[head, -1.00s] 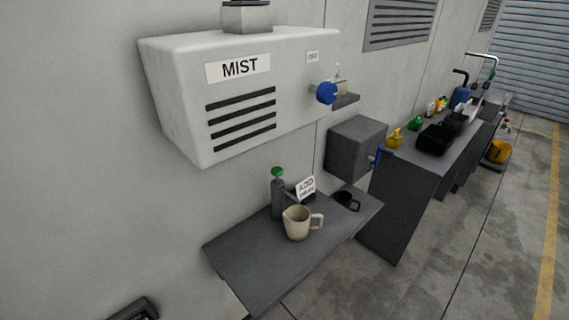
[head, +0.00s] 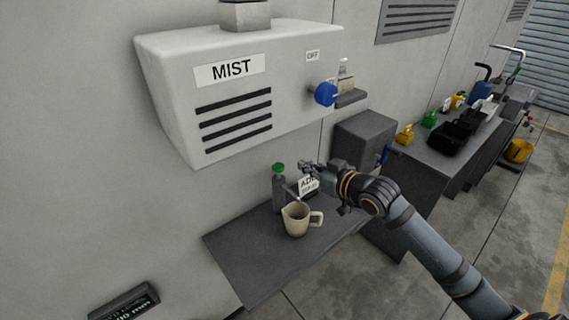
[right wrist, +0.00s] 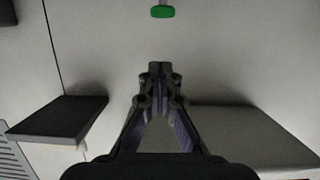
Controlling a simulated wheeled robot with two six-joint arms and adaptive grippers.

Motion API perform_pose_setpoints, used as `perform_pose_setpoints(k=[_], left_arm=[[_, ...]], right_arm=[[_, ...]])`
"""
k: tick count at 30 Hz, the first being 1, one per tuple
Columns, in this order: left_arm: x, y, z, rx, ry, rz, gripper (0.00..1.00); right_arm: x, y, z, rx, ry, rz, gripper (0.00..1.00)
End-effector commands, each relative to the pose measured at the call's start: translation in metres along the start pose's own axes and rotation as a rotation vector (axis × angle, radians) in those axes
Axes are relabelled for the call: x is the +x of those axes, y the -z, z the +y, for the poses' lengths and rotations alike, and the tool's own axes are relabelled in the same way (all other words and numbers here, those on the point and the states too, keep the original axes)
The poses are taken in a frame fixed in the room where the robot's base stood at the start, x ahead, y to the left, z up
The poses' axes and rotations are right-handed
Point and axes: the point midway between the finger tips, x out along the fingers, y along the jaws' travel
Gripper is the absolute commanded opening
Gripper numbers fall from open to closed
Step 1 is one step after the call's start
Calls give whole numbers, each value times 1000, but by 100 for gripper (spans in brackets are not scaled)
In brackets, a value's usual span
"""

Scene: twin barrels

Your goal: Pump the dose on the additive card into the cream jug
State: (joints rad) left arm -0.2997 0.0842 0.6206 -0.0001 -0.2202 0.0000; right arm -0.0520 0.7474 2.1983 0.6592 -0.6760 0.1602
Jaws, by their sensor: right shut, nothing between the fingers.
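The cream jug (head: 295,221) stands upright on a dark wall shelf, its handle to the right. Just behind it stands a grey pump bottle (head: 279,195) with a green top (head: 278,168). The additive card (head: 307,185) stands right of the bottle, partly hidden by my arm; its dose is too small to read. My right gripper (head: 304,167) is shut and empty, above the card and just right of the green top, apart from it. In the right wrist view the shut fingers (right wrist: 157,73) point towards the green top (right wrist: 162,12) at the upper edge. My left gripper is out of view.
The MIST box (head: 245,90) with a blue knob (head: 325,94) juts from the wall above the shelf (head: 262,257). A dark grey box (head: 362,135) is on the wall behind my right arm. A bench with bottles and black trays stands further right. The shelf's front left is clear.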

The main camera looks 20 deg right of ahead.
Motion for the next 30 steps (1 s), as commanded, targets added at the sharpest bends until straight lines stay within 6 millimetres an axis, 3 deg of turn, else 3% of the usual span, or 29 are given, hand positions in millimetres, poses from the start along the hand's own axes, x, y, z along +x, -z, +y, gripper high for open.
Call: perform_pose_setpoints(k=[3, 17, 23, 30], left_arm=[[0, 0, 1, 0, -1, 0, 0], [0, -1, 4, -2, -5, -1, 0], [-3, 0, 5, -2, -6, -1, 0], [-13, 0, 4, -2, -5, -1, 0]], right_arm=[[-1, 12, 0, -1, 12, 26, 0], [8, 12, 2, 6, 5, 30, 0], [36, 15, 0, 9, 8, 30, 0], [85, 17, -2, 6, 11, 27, 0]])
